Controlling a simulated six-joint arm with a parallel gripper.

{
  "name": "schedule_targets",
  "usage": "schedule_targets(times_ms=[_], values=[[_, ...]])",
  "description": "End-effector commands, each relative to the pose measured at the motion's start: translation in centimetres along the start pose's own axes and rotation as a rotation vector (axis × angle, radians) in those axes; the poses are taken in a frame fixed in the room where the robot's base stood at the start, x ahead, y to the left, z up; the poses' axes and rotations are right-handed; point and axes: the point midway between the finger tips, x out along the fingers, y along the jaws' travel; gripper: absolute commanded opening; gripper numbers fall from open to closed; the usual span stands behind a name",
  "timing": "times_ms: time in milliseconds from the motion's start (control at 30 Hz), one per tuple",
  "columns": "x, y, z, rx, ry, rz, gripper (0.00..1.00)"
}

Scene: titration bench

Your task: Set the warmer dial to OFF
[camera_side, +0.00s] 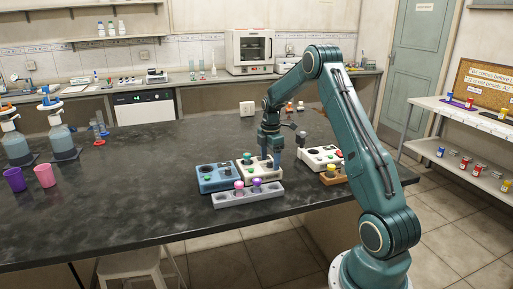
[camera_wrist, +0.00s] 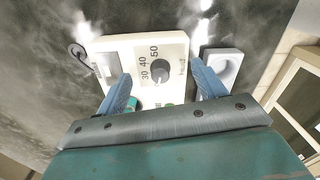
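A cream warmer (camera_wrist: 120,45) with a round dark dial (camera_wrist: 160,77) lies below my gripper in the wrist view. The numbers 30, 40 and 50 are printed beside the dial; other lettering is too small to read, and I cannot tell the dial's exact setting. My gripper (camera_wrist: 160,71) is open, with one blue finger on each side of the dial and nothing between them that it visibly grips. In the side view my gripper (camera_side: 270,163) is low over the cream unit (camera_side: 247,159), partly hiding it.
A blue unit (camera_side: 206,184) stands left of the cream one. A grey rack (camera_side: 232,200) with pink and purple items is in front. Another cream unit (camera_side: 312,154) and a brown block (camera_side: 327,181) stand to the right. Pink (camera_side: 45,175) and purple cups (camera_side: 14,179) stand far left.

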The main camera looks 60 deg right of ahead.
Motion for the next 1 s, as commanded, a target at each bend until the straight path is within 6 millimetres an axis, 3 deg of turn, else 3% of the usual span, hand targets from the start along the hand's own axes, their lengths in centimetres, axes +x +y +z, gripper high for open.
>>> schedule_targets(times_ms=[367,1000], values=[[-0.3,0.0,0.0,0.000,0.000,0.000,0.69],[-3.8,0.0,0.0,0.000,0.000,0.000,0.69]])
